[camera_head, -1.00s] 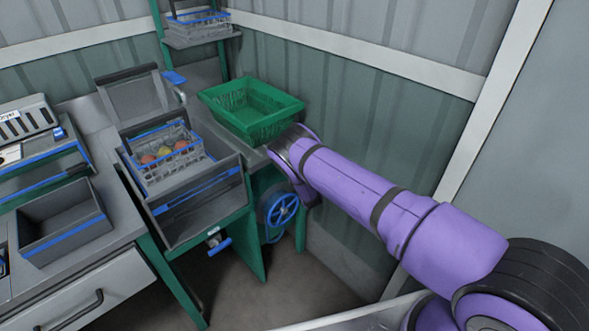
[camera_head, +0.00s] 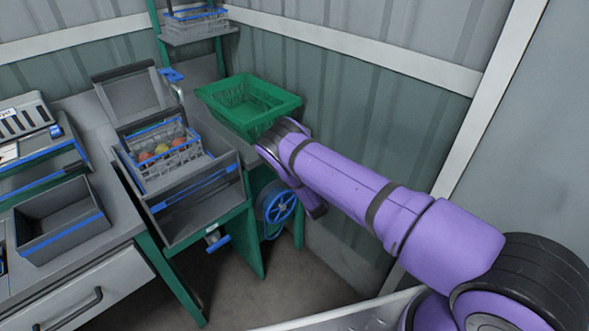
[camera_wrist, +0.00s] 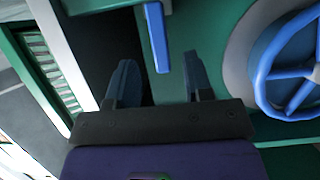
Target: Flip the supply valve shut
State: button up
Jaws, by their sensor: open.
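The supply valve's blue lever (camera_head: 217,241) sits low on the front of the green stand in the head view, under a small white label. In the wrist view the blue lever (camera_wrist: 159,42) hangs down from the top edge. My gripper (camera_wrist: 158,60) is open, and the lever's lower end shows between its two dark fingertips without visible contact. How far the lever lies beyond the fingers I cannot tell. In the head view my purple wrist is right of the stand, and the fingers are hidden.
A blue handwheel (camera_head: 280,207) is on the stand; it also shows right of my fingers in the wrist view (camera_wrist: 291,66). A green basket (camera_head: 250,105) and a wire basket of tomatoes (camera_head: 163,156) stand above. Floor in front is clear.

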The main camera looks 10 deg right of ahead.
jog(key=shift+s+d, duration=0.15)
jog(key=shift+s, duration=0.85)
jog(key=shift+s+d, duration=0.1)
jog(key=shift+s, duration=0.9)
